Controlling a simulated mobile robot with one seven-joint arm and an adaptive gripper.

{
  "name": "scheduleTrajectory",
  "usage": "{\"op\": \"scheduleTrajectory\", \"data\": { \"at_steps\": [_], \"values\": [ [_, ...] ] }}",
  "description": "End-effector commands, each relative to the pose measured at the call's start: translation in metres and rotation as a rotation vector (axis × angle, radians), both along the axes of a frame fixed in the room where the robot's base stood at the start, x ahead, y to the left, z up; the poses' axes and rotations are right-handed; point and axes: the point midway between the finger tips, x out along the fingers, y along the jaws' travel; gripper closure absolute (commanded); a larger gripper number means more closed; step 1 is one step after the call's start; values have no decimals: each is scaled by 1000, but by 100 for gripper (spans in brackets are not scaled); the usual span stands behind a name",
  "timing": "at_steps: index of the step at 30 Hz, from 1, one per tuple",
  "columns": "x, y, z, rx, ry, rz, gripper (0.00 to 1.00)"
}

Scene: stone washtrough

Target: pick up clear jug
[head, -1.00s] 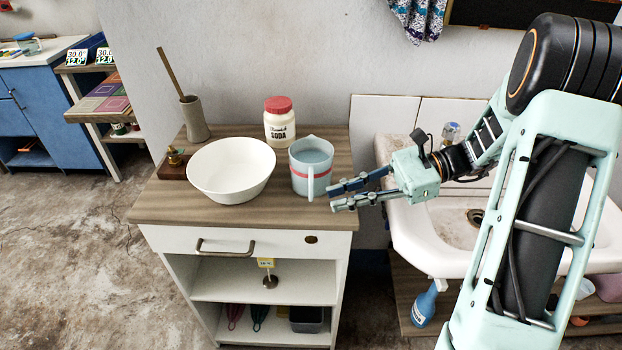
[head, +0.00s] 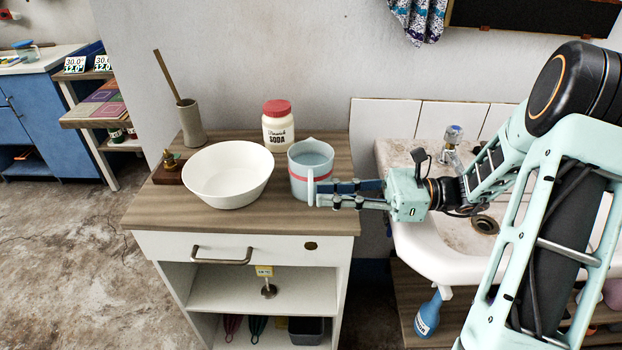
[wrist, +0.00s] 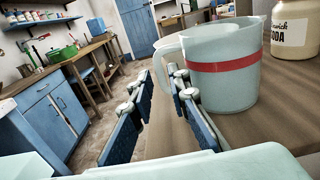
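The clear jug (head: 309,160) is pale, translucent and bluish with a red band. It stands upright at the right end of the wooden counter top, its handle toward the front. My gripper (head: 317,194) is at its right front side, with the fingertips close to the handle. In the wrist view the jug (wrist: 222,85) fills the upper right. There the two blue fingers of my gripper (wrist: 158,85) are apart, with the handle (wrist: 166,52) beyond or just between the tips. I cannot tell whether a finger touches the jug.
A white bowl (head: 228,190) stands left of the jug. A soda jar (head: 279,130) with a red lid stands behind it. A holder with a wooden stick (head: 190,122) and a small brass item (head: 170,160) are farther left. A stone sink (head: 450,262) is at the right.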

Motion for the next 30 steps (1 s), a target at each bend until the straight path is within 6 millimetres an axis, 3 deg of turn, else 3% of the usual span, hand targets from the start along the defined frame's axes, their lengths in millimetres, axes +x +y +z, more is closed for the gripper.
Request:
{"op": "scheduleTrajectory", "data": {
  "at_steps": [8,14,19,30],
  "values": [
    [1,39,-2,-1,-1,3,84],
    [1,40,-1,0,-1,1,84],
    [1,40,-1,0,-1,1,100],
    [1,40,-1,0,1,2,100]
  ]
}}
